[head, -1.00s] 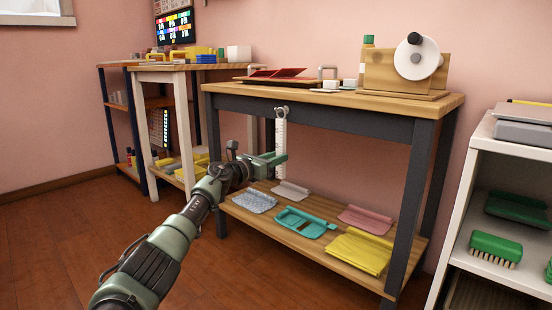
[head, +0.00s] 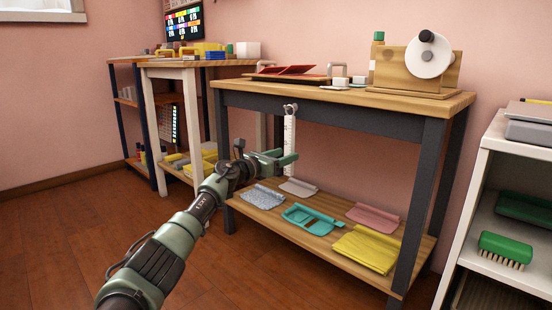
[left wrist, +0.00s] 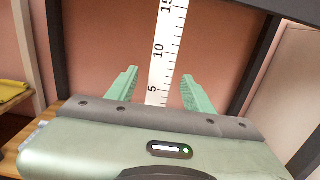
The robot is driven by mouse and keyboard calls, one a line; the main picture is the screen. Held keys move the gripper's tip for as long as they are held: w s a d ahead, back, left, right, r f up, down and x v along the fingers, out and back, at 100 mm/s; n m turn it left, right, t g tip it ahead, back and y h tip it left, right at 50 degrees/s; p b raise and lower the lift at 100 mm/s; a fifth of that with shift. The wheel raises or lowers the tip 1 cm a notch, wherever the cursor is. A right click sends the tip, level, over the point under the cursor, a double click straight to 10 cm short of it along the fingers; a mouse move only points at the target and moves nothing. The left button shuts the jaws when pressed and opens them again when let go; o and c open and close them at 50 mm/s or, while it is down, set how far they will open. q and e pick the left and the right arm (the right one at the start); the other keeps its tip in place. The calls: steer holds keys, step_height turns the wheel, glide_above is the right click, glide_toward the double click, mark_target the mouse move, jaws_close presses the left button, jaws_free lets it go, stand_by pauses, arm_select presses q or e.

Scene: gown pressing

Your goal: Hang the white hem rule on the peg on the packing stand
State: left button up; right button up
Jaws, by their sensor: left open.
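The white hem rule (head: 290,138) hangs upright from the peg (head: 291,107) on the front rail of the packing stand (head: 340,117). Its top end is at the peg and its lower end hangs free above the lower shelf. My left gripper (head: 280,160) is open at the lower part of the rule. In the left wrist view the rule (left wrist: 165,50) stands between the two green fingers (left wrist: 160,75), with a gap on each side. My right gripper is not in view.
On the stand's lower shelf lie a teal piece (head: 312,220), a yellow cloth (head: 367,248), a pink piece (head: 373,217) and grey pieces. A tape dispenser (head: 428,62) stands on top. A white shelf unit (head: 472,195) is at the right. Floor is free at front left.

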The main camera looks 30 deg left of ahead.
arm_select(q)
steer(key=s+a+p, duration=0.1)
steer(key=s+p, duration=0.3)
steer(key=s, duration=0.3)
steer(key=shift+a, duration=0.2)
